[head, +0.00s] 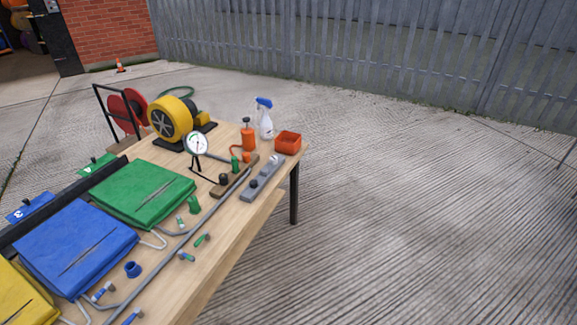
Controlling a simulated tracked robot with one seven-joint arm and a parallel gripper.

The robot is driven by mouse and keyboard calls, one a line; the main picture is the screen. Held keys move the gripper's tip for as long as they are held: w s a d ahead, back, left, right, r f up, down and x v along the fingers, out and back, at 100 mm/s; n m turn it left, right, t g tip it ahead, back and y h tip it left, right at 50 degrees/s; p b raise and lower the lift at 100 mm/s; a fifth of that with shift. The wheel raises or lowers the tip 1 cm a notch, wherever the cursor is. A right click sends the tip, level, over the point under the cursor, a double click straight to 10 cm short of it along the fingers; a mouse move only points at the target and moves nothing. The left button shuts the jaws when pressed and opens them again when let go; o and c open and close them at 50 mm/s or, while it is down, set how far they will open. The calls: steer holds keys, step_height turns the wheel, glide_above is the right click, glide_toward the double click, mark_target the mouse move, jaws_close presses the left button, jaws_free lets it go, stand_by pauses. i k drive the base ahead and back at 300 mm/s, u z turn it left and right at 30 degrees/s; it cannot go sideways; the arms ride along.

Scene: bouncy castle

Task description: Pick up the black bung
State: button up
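A small dark, rounded piece (223,179) stands by the left end of a brown wooden strip (236,178) on the table, in front of the white gauge; it looks like the black bung, but it is too small to be sure. Another small dark spot shows on the grey block (262,180) to its right. A green bung-like piece (194,205) and a blue one (132,269) stand nearer on the table. My gripper is not in view.
The wooden table (215,245) also holds green (140,190) and blue (75,245) folded sheets, a dial gauge (197,144), a yellow blower (172,118), a spray bottle (265,119) and a red-orange box (287,143). A long grey rod crosses it. Concrete ground to the right is clear.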

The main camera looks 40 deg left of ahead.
mark_target(254, 183)
steer(key=z, duration=0.05)
steer(key=i, duration=0.9)
steer(key=u, duration=2.9)
steer(key=i, duration=1)
steer(key=z, duration=0.05)
